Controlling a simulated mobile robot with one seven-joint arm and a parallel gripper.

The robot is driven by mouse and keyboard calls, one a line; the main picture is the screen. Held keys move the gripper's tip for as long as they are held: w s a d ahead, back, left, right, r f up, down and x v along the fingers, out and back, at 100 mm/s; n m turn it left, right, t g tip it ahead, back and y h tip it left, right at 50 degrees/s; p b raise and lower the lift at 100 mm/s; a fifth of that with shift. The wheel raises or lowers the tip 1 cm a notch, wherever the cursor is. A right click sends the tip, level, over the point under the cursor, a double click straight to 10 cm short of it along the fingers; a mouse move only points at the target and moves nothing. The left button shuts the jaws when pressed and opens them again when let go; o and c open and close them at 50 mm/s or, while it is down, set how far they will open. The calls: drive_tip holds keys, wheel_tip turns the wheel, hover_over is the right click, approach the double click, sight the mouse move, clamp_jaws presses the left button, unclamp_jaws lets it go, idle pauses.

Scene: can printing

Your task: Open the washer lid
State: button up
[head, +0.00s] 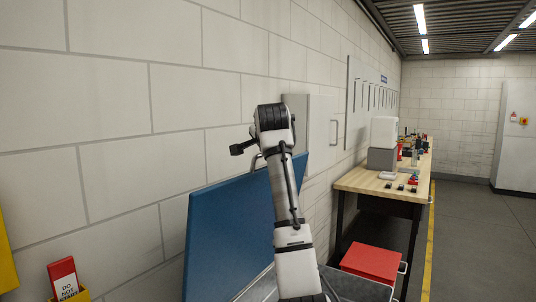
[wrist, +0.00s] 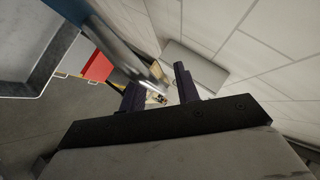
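The blue washer lid (head: 228,225) stands steeply raised beside the wall in the head view, partly hidden behind my arm. A thin metal handle (head: 256,161) shows at its upper edge, close to my gripper (head: 238,149). In the wrist view my gripper's (wrist: 157,90) two dark fingers are spread apart. A blurred grey metal bar (wrist: 125,50) slants close by, ending near the gap between them; I cannot tell whether it touches a finger.
A white brick wall (head: 110,105) runs close along the left. A grey wall cabinet (head: 322,130) hangs behind my arm. A wooden workbench (head: 375,187) with several small items stands beyond, with a red box (head: 371,262) below it. The floor at the right is clear.

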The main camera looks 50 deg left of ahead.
drive_tip(key=b+v, duration=0.5)
drive_tip(key=v, duration=0.8)
drive_tip(key=shift+s+d+r, duration=0.2)
drive_tip(key=shift+d+r, duration=0.05)
